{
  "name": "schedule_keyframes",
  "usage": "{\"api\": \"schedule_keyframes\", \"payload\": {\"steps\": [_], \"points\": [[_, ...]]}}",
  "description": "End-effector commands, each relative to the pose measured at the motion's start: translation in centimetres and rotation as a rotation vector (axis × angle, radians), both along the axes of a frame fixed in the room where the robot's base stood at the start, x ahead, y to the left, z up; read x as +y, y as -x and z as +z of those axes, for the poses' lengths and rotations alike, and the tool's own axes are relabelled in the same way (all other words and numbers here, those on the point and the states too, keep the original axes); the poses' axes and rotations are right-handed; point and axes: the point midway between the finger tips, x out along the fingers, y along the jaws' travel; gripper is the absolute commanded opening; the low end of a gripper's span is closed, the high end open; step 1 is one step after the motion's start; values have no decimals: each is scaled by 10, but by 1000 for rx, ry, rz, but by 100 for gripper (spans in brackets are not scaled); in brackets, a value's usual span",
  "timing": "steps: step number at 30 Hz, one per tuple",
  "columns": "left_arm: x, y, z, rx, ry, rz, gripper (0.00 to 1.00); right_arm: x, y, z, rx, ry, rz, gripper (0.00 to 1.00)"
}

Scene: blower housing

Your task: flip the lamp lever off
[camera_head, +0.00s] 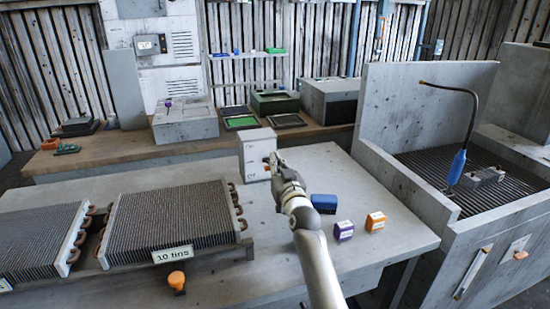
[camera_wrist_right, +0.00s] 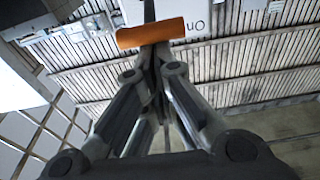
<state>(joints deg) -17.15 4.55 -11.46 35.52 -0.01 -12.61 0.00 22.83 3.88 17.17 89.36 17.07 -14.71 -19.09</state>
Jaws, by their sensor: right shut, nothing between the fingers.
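A pale box (camera_head: 255,151) stands on the grey table, with small dark lettering on its front that is too small to read. My right gripper (camera_head: 272,163) reaches up to this front; its fingers are shut and empty. In the right wrist view, an orange lever (camera_wrist_right: 151,33) lies across the picture just beyond the shut fingertips (camera_wrist_right: 155,58). The word "On" shows upside down on the pale face (camera_wrist_right: 197,22) beside it. I cannot tell whether the fingertips touch the lever. My left gripper is not in view.
Two finned coil blocks (camera_head: 172,223) lie at the left. A blue block (camera_head: 324,203), a purple block (camera_head: 344,230) and an orange block (camera_head: 375,221) lie right of my arm. A grated booth with a gooseneck (camera_head: 474,115) stands at the right.

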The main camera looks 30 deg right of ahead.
Motion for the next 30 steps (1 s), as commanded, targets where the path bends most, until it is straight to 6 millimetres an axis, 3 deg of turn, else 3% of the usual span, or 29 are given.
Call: {"api": "schedule_keyframes", "payload": {"steps": [7,9,21,30], "points": [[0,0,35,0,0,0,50,-2,-8,41,-2,2,1,0],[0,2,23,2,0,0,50,1,6,24,2,1,2,0],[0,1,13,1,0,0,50,16,68,9,0,0,1,0],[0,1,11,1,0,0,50,20,87,6,-1,0,1,0]]}}
